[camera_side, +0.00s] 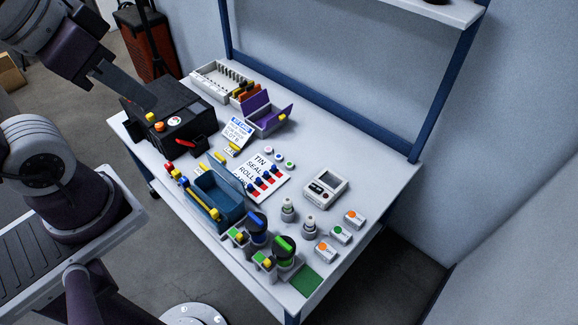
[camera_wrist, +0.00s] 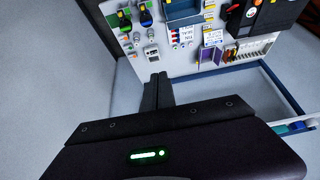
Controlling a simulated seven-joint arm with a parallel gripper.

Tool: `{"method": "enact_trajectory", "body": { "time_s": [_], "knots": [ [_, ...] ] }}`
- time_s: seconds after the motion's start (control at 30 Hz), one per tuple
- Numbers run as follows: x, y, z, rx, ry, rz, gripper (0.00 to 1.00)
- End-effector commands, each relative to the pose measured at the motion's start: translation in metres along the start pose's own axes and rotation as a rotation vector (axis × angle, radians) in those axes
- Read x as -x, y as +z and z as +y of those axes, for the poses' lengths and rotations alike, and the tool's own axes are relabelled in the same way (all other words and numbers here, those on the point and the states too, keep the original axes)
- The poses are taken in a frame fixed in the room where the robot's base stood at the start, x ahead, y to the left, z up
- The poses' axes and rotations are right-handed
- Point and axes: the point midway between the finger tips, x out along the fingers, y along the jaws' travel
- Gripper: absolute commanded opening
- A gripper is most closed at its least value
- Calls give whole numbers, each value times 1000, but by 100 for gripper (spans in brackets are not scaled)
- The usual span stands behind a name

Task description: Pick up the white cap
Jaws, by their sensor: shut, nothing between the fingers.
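Three small round caps lie in a short row on the workbench, right of the TIN/SEAL/ROLL sign in the side view. The one nearest the back looks whitish (camera_side: 268,151); the others look bluish and green. Which is the white cap is hard to tell at this size. Two small bottles (camera_side: 287,208) with pale tops stand farther forward. My gripper (camera_side: 150,99) is high at the upper left in the side view, well away from the caps.
A black box machine (camera_side: 172,122), purple open box (camera_side: 266,122), blue bin (camera_side: 216,205) and white slotted rack (camera_side: 216,80) crowd the left and back. A grey meter (camera_side: 325,189) and small labelled boxes (camera_side: 341,235) stand at right. The back-right bench surface is clear. Blue frame posts (camera_side: 436,95) rise behind.

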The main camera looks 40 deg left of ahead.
Motion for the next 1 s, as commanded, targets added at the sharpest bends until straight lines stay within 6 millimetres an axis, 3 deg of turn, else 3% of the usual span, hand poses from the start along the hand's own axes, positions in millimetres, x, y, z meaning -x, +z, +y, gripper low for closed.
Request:
{"method": "enact_trajectory", "body": {
  "time_s": [0.47,0.67,1.0],
  "knots": [
    [0,0,0,0,0,0,0],
    [0,0,0,0,0,0,37],
    [-1,-8,2,-4,9,-4,37]
  ]
}}
